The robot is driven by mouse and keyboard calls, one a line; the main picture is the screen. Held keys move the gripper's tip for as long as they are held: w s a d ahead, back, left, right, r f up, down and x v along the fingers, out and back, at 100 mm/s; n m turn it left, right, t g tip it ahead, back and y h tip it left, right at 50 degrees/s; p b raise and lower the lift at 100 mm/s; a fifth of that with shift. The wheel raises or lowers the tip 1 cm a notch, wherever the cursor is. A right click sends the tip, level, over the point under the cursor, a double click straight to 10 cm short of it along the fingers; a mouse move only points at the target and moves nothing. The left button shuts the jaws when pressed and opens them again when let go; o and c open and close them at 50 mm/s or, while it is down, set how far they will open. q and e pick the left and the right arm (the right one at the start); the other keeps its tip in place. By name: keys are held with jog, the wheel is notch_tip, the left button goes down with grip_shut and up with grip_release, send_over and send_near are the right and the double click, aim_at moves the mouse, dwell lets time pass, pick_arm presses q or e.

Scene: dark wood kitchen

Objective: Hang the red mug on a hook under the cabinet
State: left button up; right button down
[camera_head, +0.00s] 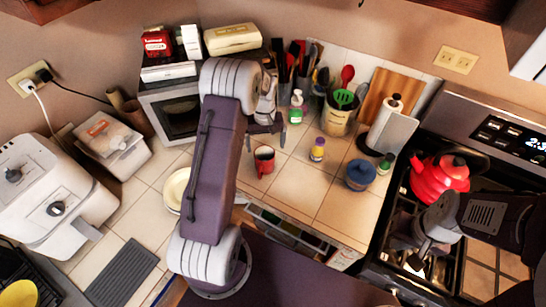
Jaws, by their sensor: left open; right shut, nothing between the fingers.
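The red mug (264,161) stands upright on the tiled counter (298,190), with its dark opening facing up. My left gripper (266,131) is open and empty, its fingers pointing down just behind and above the mug in the picture. I cannot tell the exact height gap. My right gripper (416,262) is shut and empty over the stove at the right. The underside of a dark wood cabinet (470,8) shows at the top edge. A small dark piece at the top edge may be a hook (361,3); most of that area is out of view.
A small yellow-capped bottle (317,150), a blue pot (360,175) and a utensil holder (337,118) stand right of the mug. A red kettle (440,180) sits on the stove. A pale plate (176,190) lies left, partly behind my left arm. Counter in front of the mug is clear.

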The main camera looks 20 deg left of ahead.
aim_at(265, 159)
pick_arm(q)
jog(key=f, duration=0.1)
jog(key=f+p, duration=0.1)
jog(key=f, duration=0.2)
jog(key=shift+w+d+f, duration=0.15)
jog(key=shift+w+d, duration=0.05)
jog(key=shift+w, duration=0.1)
jog(key=shift+s+a+f+p, duration=0.15)
jog(key=shift+s+f+p, duration=0.2)
jog(key=shift+f+p, duration=0.25)
jog(key=shift+s+a+f+p, duration=0.15)
jog(key=shift+s+f+p, duration=0.2)
jog(key=shift+f+p, duration=0.2)
notch_tip(265, 159, down, 2)
jog(key=shift+s+a+f, duration=0.1)
jog(key=shift+w+f, duration=0.2)
jog(key=shift+w, duration=0.1)
jog(key=shift+c, duration=0.8)
jog(key=c, duration=1.7)
jog(key=shift+o, duration=0.2)
pick_arm(e)
notch_tip(265, 159, up, 3)
jog(key=shift+w+r, duration=0.15)
pick_arm(q)
jog(key=shift+r, duration=0.2)
pick_arm(e)
jog(key=shift+d, duration=0.1)
